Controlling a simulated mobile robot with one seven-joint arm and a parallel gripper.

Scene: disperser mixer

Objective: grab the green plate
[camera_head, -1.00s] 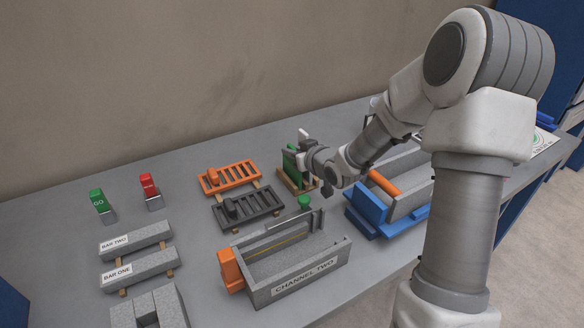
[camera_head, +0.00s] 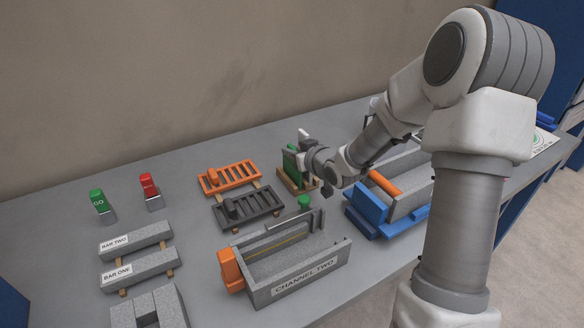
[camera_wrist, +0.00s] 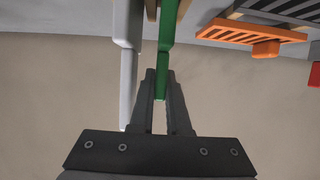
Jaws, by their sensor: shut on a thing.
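The green plate (camera_head: 290,161) stands upright in a wooden rack (camera_head: 296,185) at the back of the table, right of the slatted grids. My gripper (camera_head: 301,158) is at the plate's upper part and partly hides it in the head view. In the wrist view the green plate (camera_wrist: 167,50) runs between the two fingers (camera_wrist: 162,95), which are shut on it. A white plate (camera_wrist: 128,55) stands beside it on the left in that view, outside the fingers. The head view does not show clearly whether the green plate's lower edge still rests in the rack.
An orange slatted grid (camera_head: 230,178) and a dark one (camera_head: 248,208) lie left of the rack. The grey channel-two box (camera_head: 300,286) stands in front, and a blue-ended trough (camera_head: 368,210) is at right. Two label bars (camera_head: 137,239) and GO and red switches (camera_head: 102,207) are at left.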

